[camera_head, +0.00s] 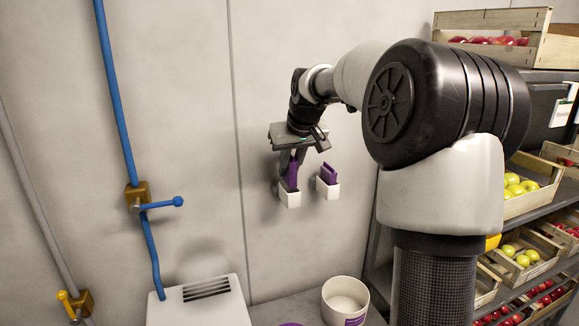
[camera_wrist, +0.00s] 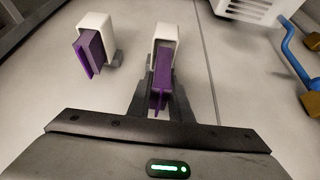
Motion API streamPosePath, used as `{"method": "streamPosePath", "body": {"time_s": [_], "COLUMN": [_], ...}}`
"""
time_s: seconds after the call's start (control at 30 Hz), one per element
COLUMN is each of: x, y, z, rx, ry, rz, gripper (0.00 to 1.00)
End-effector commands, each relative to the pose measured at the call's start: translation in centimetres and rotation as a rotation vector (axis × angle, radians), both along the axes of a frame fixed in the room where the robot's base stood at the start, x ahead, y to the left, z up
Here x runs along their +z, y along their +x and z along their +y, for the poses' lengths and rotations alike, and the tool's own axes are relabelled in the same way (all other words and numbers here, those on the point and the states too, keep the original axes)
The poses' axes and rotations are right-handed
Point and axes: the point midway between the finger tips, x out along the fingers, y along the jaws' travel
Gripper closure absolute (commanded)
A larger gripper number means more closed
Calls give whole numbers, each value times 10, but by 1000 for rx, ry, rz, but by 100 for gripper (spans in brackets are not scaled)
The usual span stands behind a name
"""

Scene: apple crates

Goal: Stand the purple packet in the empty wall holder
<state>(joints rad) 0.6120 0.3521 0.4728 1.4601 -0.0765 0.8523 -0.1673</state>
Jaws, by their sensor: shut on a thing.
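My gripper (camera_head: 291,178) points down at the wall and is shut on a purple packet (camera_head: 293,172). The packet's lower end appears to be inside the left white wall holder (camera_head: 289,199), and its upper part shows between my fingers. In the wrist view, the held packet (camera_wrist: 160,82) stands between my fingertips (camera_wrist: 161,92), and its far end meets the opening of the white holder (camera_wrist: 166,31). How deep it sits cannot be told. A second white holder (camera_head: 328,191) to the right holds another purple packet (camera_head: 328,173); that packet also shows in the wrist view (camera_wrist: 90,52).
A blue pipe (camera_head: 117,90) with a valve handle runs down the wall at left. A white vented box (camera_head: 200,305) and a white tub (camera_head: 345,297) stand below. A shelf with apple crates (camera_head: 535,200) is at right. The wall around the holders is clear.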

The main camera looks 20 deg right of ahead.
Motion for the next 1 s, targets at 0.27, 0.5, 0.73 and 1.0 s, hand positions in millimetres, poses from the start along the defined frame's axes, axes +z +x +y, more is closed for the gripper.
{"method": "streamPosePath", "body": {"time_s": [0.27,0.5,0.73,1.0], "x": [-7,-12,-17,-23], "y": [0,0,0,0], "z": [0,0,0,0], "rx": [0,0,0,0], "ry": [0,0,0,0], "rz": [0,0,0,0], "gripper": [100,100,100,100]}}
